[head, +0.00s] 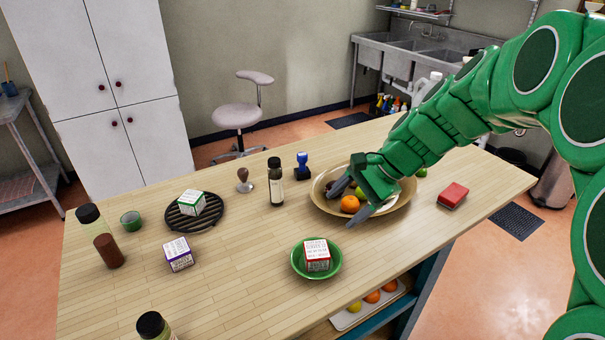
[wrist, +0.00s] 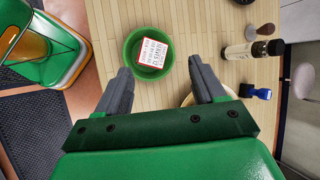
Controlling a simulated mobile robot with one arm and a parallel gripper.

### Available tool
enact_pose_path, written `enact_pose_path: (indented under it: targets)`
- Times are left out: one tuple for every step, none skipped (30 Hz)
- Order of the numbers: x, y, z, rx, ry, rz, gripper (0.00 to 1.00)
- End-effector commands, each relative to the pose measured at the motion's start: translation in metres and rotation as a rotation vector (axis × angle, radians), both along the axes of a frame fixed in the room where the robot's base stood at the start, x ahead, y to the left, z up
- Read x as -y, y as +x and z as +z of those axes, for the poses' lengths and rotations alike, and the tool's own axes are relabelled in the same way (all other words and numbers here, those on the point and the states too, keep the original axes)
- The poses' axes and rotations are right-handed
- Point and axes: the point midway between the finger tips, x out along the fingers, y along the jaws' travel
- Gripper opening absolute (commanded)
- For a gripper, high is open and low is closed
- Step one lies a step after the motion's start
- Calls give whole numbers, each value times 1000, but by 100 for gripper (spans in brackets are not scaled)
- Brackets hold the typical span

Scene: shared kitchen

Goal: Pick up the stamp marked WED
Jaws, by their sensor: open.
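Two upright stamps stand near the far side of the wooden table: a blue one (head: 302,167) and one with a brown knob handle and pale base (head: 244,180). No WED marking is readable on either. In the wrist view the blue stamp (wrist: 262,93) and the brown-handled stamp (wrist: 264,30) are at the right. My gripper (head: 349,203) is open and empty. It is over the tan fruit bowl (head: 398,203), to the right of the blue stamp. In the wrist view the green bowl shows between and beyond my fingers (wrist: 160,66).
A dark bottle (head: 275,182) stands between the stamps. A green bowl (head: 296,269) holds a red-marked box (head: 317,256). A red block (head: 453,195) lies right of the fruit bowl. A black trivet (head: 208,217), boxes and bottles occupy the left.

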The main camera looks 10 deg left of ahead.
Motion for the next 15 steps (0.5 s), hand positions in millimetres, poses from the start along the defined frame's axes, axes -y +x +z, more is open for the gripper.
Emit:
enact_pose_path:
  targets:
    - [-7,13,-3,-19,21,-27,69]
    - [-11,20,-3,-26,31,-43,69]
    - [-17,30,-3,-36,49,-67,69]
    - [-21,37,-3,-43,61,-83,69]
    - [-25,44,-4,-55,73,-101,69]
    - [-30,53,-6,-68,88,-122,69]
    - [-34,60,-7,-79,101,-139,69]
    - [-38,66,-7,-89,112,-156,69]
    - [-43,76,-8,-101,128,-179,69]
    - [-47,83,-9,-110,141,-196,69]
    - [-50,91,-11,-121,151,-212,69]
    - [-55,100,-12,-135,168,-235,69]
    - [-58,107,-13,-146,180,-252,69]
    - [-62,114,-14,-157,192,-270,69]
    - [-66,123,-17,-172,207,-292,69]
